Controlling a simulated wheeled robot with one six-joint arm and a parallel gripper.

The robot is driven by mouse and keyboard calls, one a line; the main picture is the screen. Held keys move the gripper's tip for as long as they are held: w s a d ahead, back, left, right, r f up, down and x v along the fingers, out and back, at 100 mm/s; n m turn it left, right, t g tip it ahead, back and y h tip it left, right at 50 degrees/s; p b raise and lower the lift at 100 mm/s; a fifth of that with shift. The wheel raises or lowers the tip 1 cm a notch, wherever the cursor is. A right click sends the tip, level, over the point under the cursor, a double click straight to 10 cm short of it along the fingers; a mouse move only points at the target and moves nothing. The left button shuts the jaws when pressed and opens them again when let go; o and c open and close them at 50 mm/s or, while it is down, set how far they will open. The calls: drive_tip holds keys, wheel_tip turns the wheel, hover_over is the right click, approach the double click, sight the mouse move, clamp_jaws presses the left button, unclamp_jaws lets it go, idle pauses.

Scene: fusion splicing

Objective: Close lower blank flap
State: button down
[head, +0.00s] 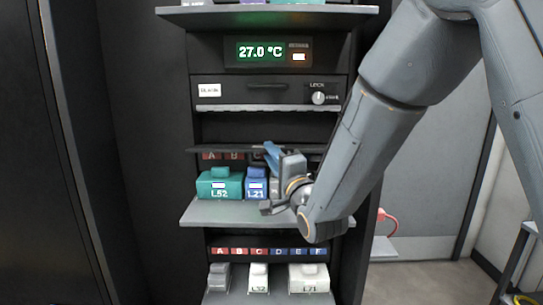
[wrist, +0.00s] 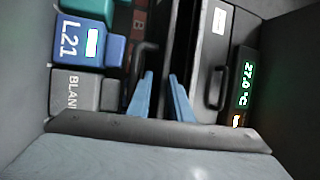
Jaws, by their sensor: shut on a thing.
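The lower blank flap (head: 222,150) is a thin dark panel above the lower module shelf, seen nearly edge-on in the head view and standing out from the rack, so it looks open. My gripper (head: 271,151) is at the flap's right part, with its blue fingers pointing to the rack. In the wrist view the two blue fingers of my gripper (wrist: 161,97) lie on either side of the dark flap (wrist: 167,55), shut on it. The exact contact at the fingertips is hard to make out.
Below the flap, a teal L52 module (head: 219,184), a blue L21 module (head: 256,184) and a grey BLANK module (wrist: 82,90) sit on a shelf (head: 225,212). Above are a drawer with a lock knob (head: 318,98) and a 27.0 °C display (head: 260,52). White modules (head: 309,278) stand lower.

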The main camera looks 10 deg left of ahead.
drive_tip(key=shift+r, duration=0.45)
drive_tip(key=c, duration=1.8)
unclamp_jaws()
drive_tip(key=shift+f, duration=0.15)
drive_tip(key=shift+f, duration=0.1)
drive_tip(key=shift+s+d+f+b, duration=0.75)
drive_tip(key=shift+f+b, duration=0.05)
drive_tip(key=shift+f, duration=0.25)
drive_tip(key=shift+s+d+f+b, duration=0.7)
drive_tip(key=shift+d+f+b, duration=0.1)
drive_tip(key=shift+f, duration=0.3)
drive_tip(key=shift+s+d+f+b, duration=0.75)
drive_tip(key=shift+f, duration=0.3)
drive_tip(key=shift+s, duration=0.1)
